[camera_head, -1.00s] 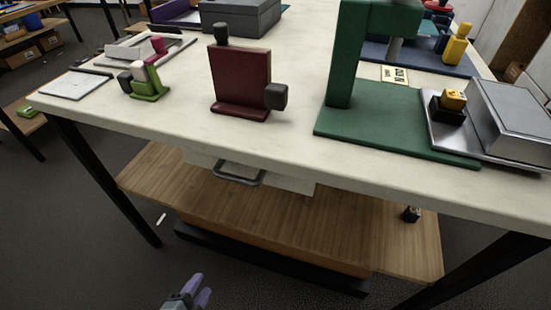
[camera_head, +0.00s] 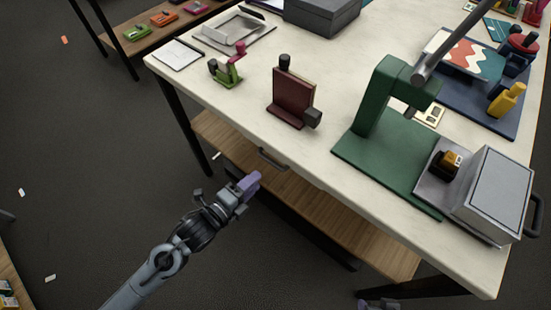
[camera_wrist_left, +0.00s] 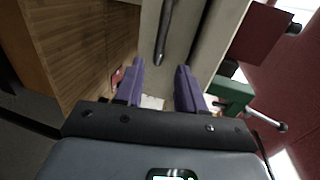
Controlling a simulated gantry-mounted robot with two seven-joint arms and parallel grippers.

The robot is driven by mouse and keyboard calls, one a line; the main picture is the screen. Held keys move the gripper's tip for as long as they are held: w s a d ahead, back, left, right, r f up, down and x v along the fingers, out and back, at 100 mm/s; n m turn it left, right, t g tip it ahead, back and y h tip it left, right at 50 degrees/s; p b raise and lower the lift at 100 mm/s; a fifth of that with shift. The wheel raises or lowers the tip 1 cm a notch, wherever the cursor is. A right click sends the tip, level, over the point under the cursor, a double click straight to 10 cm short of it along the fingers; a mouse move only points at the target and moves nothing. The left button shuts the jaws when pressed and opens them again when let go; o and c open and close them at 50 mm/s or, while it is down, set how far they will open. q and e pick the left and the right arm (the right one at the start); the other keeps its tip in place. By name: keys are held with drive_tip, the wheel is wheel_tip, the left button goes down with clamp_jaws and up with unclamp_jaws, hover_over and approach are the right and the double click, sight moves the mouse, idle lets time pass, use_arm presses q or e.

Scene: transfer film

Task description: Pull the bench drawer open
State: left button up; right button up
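The bench drawer's dark grey bar handle (camera_head: 272,159) shows just under the front edge of the white bench top in the head view. The drawer front is mostly hidden under the top there and looks shut. In the left wrist view the handle (camera_wrist_left: 166,32) lies ahead of the fingertips, against the pale drawer front (camera_wrist_left: 193,28). My left gripper (camera_head: 252,181) is in front of and below the handle, apart from it. Its purple fingers (camera_wrist_left: 160,66) are open with nothing between them. My right gripper (camera_head: 375,304) shows only partly at the bottom edge; its fingers are unclear.
The bench top (camera_head: 255,100) carries a dark red block stand (camera_head: 293,97), a green press (camera_head: 385,140) and a metal box device (camera_head: 485,195). A wooden lower shelf (camera_head: 345,225) runs under the bench. The floor in front is clear apart from small scraps.

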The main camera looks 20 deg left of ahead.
sight(276, 163)
use_arm(q)
drive_tip(key=b+x, duration=0.2)
drive_tip(key=x, duration=0.8)
drive_tip(key=shift+d, duration=0.2)
clamp_jaws()
